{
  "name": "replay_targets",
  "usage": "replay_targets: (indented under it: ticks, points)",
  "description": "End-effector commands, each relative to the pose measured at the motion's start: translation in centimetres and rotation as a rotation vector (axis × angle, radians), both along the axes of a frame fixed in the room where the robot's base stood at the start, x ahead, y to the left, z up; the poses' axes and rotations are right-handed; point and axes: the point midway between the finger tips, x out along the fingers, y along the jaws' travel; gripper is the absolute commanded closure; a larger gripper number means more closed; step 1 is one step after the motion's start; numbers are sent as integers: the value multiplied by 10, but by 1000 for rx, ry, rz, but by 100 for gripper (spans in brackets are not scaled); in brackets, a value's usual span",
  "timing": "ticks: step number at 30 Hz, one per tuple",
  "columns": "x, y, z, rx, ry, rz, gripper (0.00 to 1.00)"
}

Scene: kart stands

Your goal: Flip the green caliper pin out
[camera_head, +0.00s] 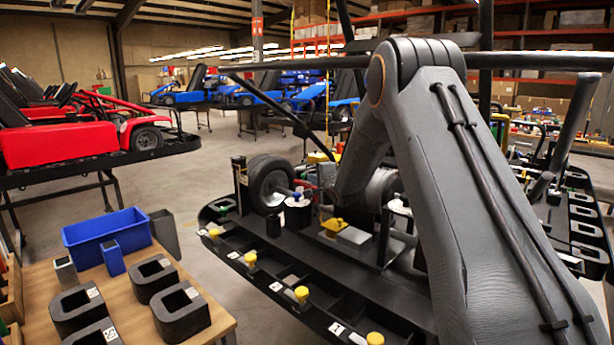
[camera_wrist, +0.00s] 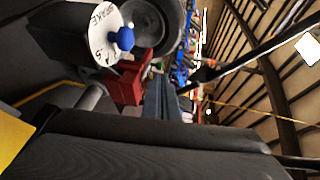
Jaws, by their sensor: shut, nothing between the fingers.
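I cannot pick out the green caliper pin for certain. A small green piece (camera_head: 222,209) shows at the left end of the black kart stand (camera_head: 262,243) in the head view, too small to identify. Near the left wheel (camera_head: 270,183) is a brake dial (camera_head: 298,202) with a blue knob; the white dial face (camera_wrist: 97,30) and its blue knob (camera_wrist: 125,38) are close in the wrist view. A red block (camera_wrist: 130,82), possibly the caliper, lies beside the wheel there. My arm reaches down over the stand; my gripper's fingers are not seen.
Yellow knobs (camera_head: 301,294) line the stand's front edge. A yellow part (camera_head: 333,225) sits near its middle. A wooden table (camera_head: 205,318) with a blue bin (camera_head: 90,238) and black blocks (camera_head: 180,310) is at left. Open floor lies between them.

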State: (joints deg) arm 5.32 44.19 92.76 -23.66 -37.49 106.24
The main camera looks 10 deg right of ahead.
Motion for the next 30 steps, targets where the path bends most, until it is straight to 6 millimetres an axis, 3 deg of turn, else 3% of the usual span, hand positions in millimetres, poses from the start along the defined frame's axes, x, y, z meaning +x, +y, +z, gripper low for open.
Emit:
replay_targets:
  ticks: [6,12,30]
  points:
    - [34,6,-7,0,1,0,100]
    - [52,8,-11,0,1,0,100]
    - [62,11,-13,0,-1,0,100]
